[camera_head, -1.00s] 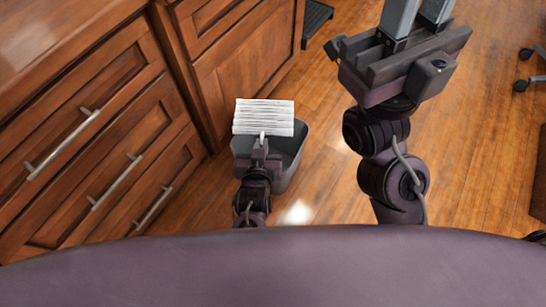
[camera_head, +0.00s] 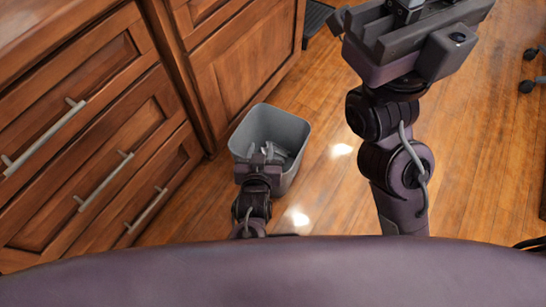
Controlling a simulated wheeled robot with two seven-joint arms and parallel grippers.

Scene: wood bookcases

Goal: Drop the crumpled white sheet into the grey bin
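The grey bin (camera_head: 268,125) stands on the floor beside the wooden cabinets, and I see into its open top. My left gripper (camera_head: 262,151) is over the near side of the bin's opening. Its two fingers are apart and nothing shows between them. The crumpled white sheet is not clearly visible. A pale patch shows low inside the bin behind the fingers, but I cannot tell whether it is the sheet. My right gripper (camera_head: 405,12) is at the top of the picture, away from the bin, its fingers partly cut off by the edge.
Wooden cabinets with drawers and metal handles (camera_head: 105,182) fill the left side, close to the bin. The wood floor (camera_head: 320,185) is clear between the bin and my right arm. Chair casters (camera_head: 527,86) show at the right edge.

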